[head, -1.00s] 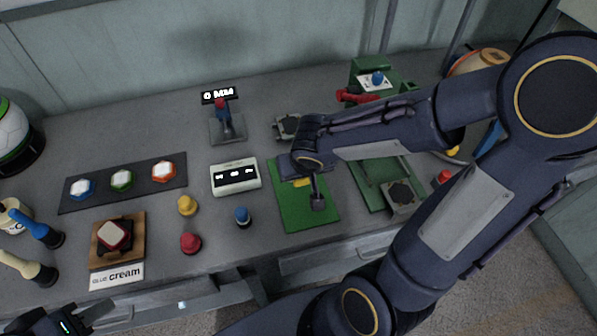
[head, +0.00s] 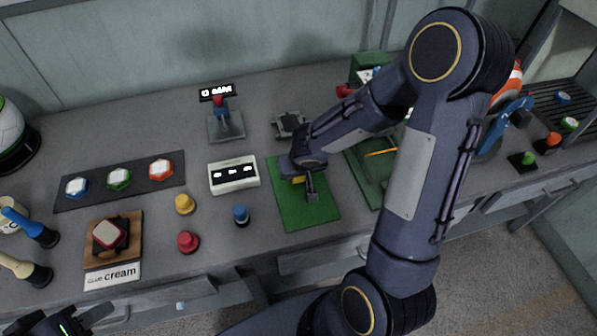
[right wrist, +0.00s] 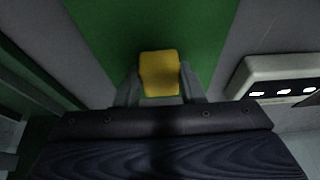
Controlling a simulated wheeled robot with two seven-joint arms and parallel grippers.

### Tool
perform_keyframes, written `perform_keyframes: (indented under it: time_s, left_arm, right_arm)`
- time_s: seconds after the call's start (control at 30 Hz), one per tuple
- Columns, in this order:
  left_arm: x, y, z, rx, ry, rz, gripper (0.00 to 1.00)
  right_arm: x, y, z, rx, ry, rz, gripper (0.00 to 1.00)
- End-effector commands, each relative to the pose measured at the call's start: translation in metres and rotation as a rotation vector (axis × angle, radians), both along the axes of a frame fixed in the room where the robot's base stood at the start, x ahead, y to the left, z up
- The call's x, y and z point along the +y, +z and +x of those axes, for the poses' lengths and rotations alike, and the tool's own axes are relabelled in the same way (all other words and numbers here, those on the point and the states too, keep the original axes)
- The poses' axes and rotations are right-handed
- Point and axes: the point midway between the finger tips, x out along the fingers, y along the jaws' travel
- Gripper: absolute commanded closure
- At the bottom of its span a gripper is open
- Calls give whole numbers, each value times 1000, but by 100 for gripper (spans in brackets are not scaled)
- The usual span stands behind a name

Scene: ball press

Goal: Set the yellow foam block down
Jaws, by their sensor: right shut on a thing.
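The yellow foam block (right wrist: 159,73) is between the two fingers of my right gripper (right wrist: 160,88) in the right wrist view, with the green mat (right wrist: 150,20) behind it. In the head view, only a sliver of the block (head: 298,180) shows below my right gripper (head: 302,178), over the left part of the green mat (head: 310,214). I cannot tell whether the block touches the mat. The right gripper is shut on the block. My left gripper (head: 62,322) is at the bottom left corner, partly cut off, and its opening is unclear.
A white box with a dark display (head: 234,175) stands left of the mat. A green tray (head: 366,180) lies right of the mat, partly behind my arm.

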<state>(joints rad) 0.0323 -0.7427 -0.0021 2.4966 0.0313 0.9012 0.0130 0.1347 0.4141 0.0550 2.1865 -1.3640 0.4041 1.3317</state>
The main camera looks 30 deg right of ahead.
Motion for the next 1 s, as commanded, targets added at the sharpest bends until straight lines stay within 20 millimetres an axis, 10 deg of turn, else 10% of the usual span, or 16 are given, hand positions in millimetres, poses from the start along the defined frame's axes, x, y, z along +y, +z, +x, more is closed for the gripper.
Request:
perform_keyframes:
  time_s: [0.2,0.23,0.4,0.77,1.0]
  left_arm:
    - [0,-6,0,0,0,0,64]
    - [0,-6,0,0,0,0,64]
    - [0,-4,0,0,0,0,64]
    - [0,3,0,0,0,0,64]
    - [0,14,0,0,0,0,64]
  right_arm:
    - [0,-4,0,-1,1,-2,89]
    - [0,-4,0,-1,1,-2,63]
    - [0,-3,0,0,1,-1,43]
    - [0,3,0,0,0,-1,43]
    - [3,45,-15,-6,-2,-1,43]
